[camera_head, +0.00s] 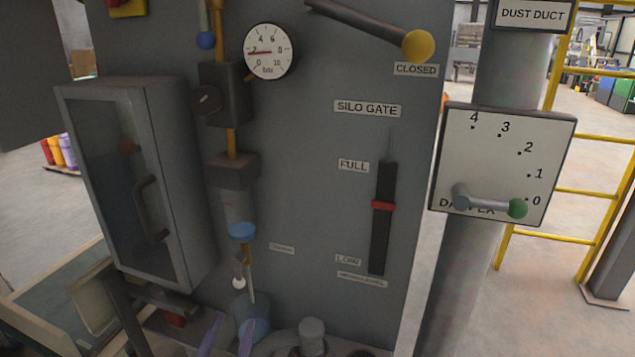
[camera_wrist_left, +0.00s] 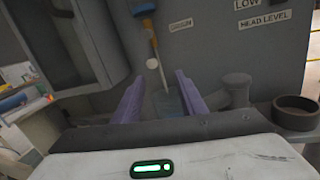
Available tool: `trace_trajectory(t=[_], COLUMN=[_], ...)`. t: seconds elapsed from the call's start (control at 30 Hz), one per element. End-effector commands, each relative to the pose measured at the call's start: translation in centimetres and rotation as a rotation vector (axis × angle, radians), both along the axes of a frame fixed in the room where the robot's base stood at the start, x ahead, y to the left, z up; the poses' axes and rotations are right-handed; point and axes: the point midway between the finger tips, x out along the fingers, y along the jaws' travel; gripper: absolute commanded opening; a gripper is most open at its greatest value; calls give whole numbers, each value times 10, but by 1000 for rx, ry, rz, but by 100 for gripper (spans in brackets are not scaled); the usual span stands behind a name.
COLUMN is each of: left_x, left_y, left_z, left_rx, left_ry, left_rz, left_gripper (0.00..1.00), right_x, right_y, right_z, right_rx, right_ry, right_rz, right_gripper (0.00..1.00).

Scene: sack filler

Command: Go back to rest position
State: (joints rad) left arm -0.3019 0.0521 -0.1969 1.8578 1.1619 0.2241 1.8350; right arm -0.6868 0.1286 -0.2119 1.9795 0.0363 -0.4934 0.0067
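My left gripper (camera_head: 227,332) shows at the bottom of the head view as two purple fingers. In the left wrist view its fingers (camera_wrist_left: 158,85) stand apart, so it is open. A translucent bluish cup (camera_head: 251,322) stands just beyond the fingers, below the drain line on the panel. In the left wrist view the cup (camera_wrist_left: 168,104) shows between the fingers, and I see no clear grip on it. My right gripper is in neither view.
A grey cabinet (camera_head: 180,170) with a handle stands out at the left. The silo gate lever (camera_head: 417,46) is at CLOSED, and the damper handle (camera_head: 515,208) points near 0. A dark round dish (camera_wrist_left: 295,112) sits on the ledge at the right of the left wrist view.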

Motion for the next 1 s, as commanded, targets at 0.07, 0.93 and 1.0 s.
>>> trace_trajectory(t=[0.07,0.93,1.0], left_x=[-13,-204,-204], left_y=[-14,-36,-36], left_z=[-14,-205,-205], left_rx=[253,2825,2822], left_ry=[31,-275,-274], left_rz=[-55,-1095,-1094], left_gripper=[38,38,38], right_x=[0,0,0], right_y=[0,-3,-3], right_z=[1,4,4], right_rx=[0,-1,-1], right_ry=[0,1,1], right_rz=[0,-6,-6], right_gripper=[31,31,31])
